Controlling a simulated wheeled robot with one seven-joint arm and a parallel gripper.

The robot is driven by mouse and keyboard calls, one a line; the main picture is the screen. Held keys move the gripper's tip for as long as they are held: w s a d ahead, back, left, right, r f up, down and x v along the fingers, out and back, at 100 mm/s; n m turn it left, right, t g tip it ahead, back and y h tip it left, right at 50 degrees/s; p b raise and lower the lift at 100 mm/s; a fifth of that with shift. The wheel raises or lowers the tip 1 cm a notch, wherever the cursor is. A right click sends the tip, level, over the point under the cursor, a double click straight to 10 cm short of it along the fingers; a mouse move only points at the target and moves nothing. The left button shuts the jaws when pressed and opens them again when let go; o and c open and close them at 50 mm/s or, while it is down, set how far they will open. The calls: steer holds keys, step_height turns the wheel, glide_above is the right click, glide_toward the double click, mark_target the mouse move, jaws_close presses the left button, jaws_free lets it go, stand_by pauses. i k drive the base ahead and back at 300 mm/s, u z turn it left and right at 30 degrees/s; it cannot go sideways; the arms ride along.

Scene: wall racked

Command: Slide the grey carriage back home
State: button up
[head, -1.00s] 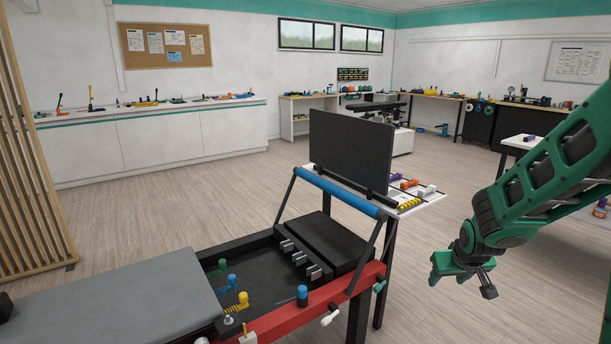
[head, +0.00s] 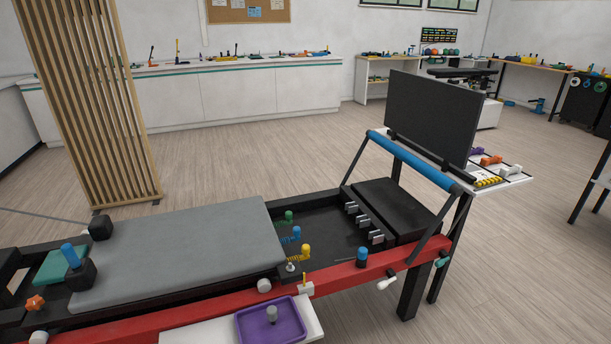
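The grey carriage (head: 185,250) is a long flat padded platform on the reformer frame, in the left and middle of the head view. Its right end lies apart from the black box (head: 395,209) at the frame's right end, with a dark open bed (head: 330,225) between them. Green, blue and yellow coiled springs (head: 300,252) stand at the carriage's right end. The near rail (head: 345,270) is red. My gripper is not in the head view now.
A white shelf with a purple tray (head: 285,322) juts out from the near rail. A blue bar (head: 415,161) on black struts rises over the frame's right end. A dark panel (head: 430,115) stands behind it. A slatted wooden screen (head: 85,100) is at the left.

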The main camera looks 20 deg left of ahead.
mark_target(134, 265)
steer(key=u, duration=3.65)
steer(key=i, duration=0.95)
steer(key=z, duration=0.1)
